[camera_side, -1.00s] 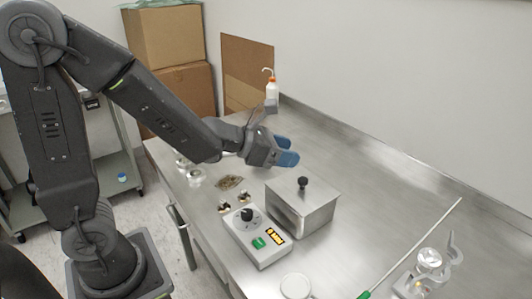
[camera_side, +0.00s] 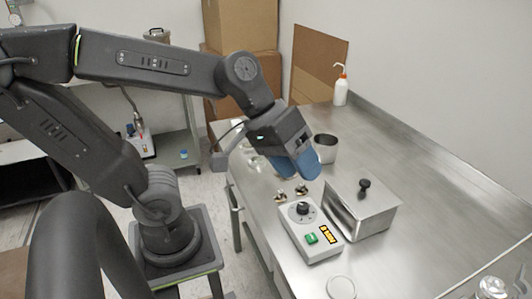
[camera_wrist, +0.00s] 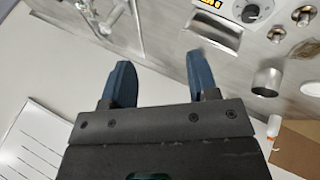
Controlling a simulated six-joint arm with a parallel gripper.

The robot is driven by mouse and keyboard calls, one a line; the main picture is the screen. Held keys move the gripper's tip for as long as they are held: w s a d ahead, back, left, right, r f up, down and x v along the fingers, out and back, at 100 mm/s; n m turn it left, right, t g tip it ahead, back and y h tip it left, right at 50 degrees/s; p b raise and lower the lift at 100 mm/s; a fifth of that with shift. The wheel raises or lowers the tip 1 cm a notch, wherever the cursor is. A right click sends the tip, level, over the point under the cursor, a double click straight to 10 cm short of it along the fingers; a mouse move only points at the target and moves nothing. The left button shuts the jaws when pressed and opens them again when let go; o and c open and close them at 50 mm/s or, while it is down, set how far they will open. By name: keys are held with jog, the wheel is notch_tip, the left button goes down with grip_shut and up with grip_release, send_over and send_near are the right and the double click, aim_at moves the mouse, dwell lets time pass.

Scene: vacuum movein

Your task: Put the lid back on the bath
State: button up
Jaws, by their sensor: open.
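The bath (camera_side: 347,222) is a steel box right of the white control unit. A flat steel lid (camera_side: 385,194) with a black knob (camera_side: 364,184) appears to lie on top of it. I cannot tell how exactly its edges sit. Part of the bath (camera_wrist: 217,33) shows in the wrist view, beyond the right finger. My gripper (camera_side: 298,167) has blue fingers, apart and pointing down, with nothing seen between them. It is left of and behind the bath, away from the lid. The open fingers (camera_wrist: 160,62) also show in the wrist view.
The control unit (camera_side: 310,237) has a dial and a green switch. A metal beaker (camera_side: 326,148) stands right beside my gripper in the side view. Small fittings (camera_side: 290,194) lie behind the unit. A wash bottle (camera_side: 341,88) stands far back.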

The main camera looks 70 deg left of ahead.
jog(key=s+a+f+m+y, duration=0.1)
jog(key=s+a+m+y, duration=0.2)
jog(key=a, duration=0.3)
jog(key=shift+m+t+y, duration=0.3)
jog(key=shift+y, duration=0.5)
dwell(0.9)
